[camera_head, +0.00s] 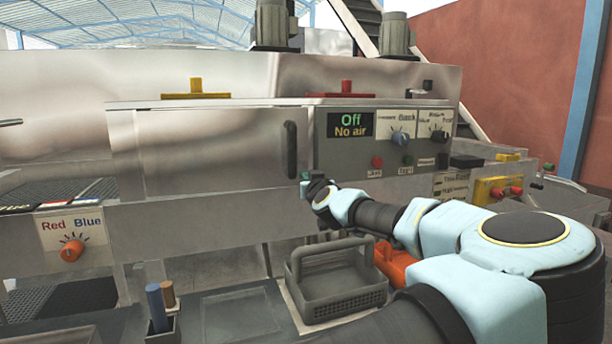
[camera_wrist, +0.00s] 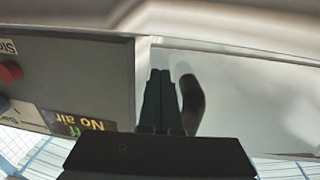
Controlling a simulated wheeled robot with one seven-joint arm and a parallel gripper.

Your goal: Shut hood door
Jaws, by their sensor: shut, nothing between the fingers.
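The hood door (camera_head: 215,150) is a wide shiny metal panel on the front of the machine, with a dark vertical handle (camera_head: 290,150) near its right edge. It looks about level with the control panel beside it; I cannot tell whether a small gap stays open. My gripper (camera_head: 314,184) is just below and right of the handle, by the door's lower right corner. In the wrist view my gripper (camera_wrist: 160,78) has its fingers together and empty, near the seam between door (camera_wrist: 245,95) and control panel. The handle (camera_wrist: 191,102) is beside the fingers, not between them.
The grey control panel (camera_head: 325,158) reads "Off, No air" and carries knobs and buttons. Below stand a grey basket (camera_head: 335,285) and a small holder (camera_head: 162,330) with blue and brown handles. An orange knob (camera_head: 71,251) is at the left. Yellow and red clamps sit on top.

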